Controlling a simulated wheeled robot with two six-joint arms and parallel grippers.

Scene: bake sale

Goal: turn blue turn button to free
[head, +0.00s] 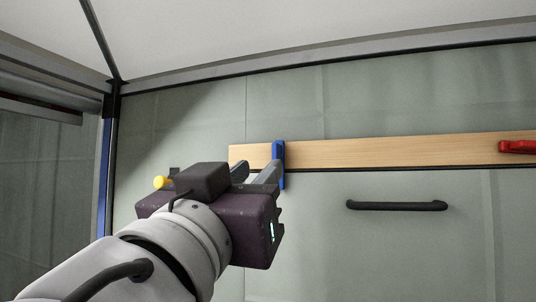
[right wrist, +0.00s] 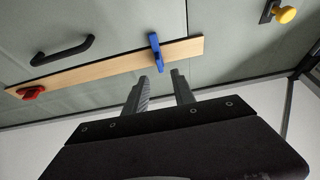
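The blue turn button (head: 281,151) stands upright across the left part of a wooden rail (head: 400,153) on the grey-green panel. It also shows in the right wrist view (right wrist: 155,45), crossing the rail. My right gripper (head: 259,172) is in front of the panel, with its fingertips close to the button and partly overlapping it in the head view. In the right wrist view the gripper (right wrist: 160,75) has its two fingers apart, with one end of the button between the tips. I cannot tell whether they touch it. My left gripper is not in view.
A red turn button (head: 517,147) lies lengthwise on the rail's right part. A black bar handle (head: 396,205) is below the rail. A yellow knob (head: 161,182) is left of my gripper. A blue-and-black post (head: 106,160) stands at the left.

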